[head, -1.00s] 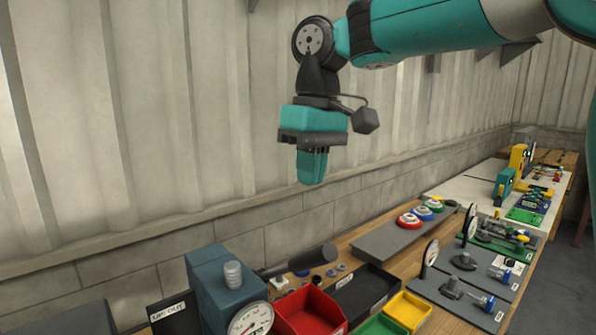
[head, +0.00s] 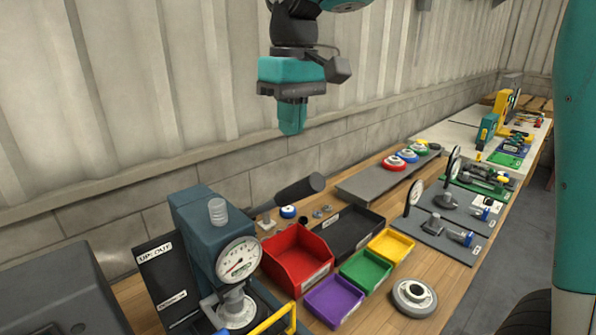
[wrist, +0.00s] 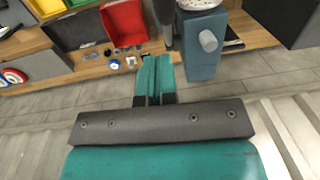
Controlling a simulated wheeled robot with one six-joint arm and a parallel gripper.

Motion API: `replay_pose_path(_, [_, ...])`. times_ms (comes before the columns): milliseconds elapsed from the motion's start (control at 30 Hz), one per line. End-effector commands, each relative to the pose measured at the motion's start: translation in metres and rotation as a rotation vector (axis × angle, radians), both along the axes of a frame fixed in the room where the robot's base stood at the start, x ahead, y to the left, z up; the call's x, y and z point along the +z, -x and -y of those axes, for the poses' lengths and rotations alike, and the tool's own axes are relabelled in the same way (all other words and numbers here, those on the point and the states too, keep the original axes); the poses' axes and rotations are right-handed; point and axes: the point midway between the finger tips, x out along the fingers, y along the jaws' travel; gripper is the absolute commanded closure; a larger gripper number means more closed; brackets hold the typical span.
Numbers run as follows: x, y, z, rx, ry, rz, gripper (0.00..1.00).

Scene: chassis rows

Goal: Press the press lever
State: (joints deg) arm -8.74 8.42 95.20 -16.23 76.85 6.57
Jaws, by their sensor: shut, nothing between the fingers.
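The press is a blue-grey block (head: 195,217) with a round dial gauge (head: 239,259) on its front, standing at the lower left of the head view. Its lever is a dark bar (head: 290,194) with a thick black grip that sticks out to the right and upward. In the wrist view the press (wrist: 204,45) is at the top, and the lever (wrist: 165,18) shows just left of it. My teal gripper (head: 291,118) hangs fingers down, above the lever in the picture and apart from it. Its fingers are together and empty, also in the wrist view (wrist: 154,70).
Red (head: 297,257), black (head: 350,233), purple (head: 334,301), green (head: 366,272) and yellow (head: 391,246) bins stand right of the press. A sign board (head: 166,279) stands left of it. A ribbed wall (head: 130,100) runs behind the bench.

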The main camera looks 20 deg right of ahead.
Motion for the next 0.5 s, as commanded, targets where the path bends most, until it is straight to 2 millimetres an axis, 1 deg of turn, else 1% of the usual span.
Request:
replay_pose_path(33, [-0.011,0.001,-0.001,0.0,0.0,-0.004,1.0])
replay_pose_path(133, [-0.029,0.003,-0.002,0.002,0.001,-0.004,1.0])
replay_pose_path(300, [-0.044,0.019,-0.001,0.001,0.001,-0.002,1.0])
replay_pose_path(500, [-0.053,0.027,-0.001,0.001,0.001,0.001,1.0])
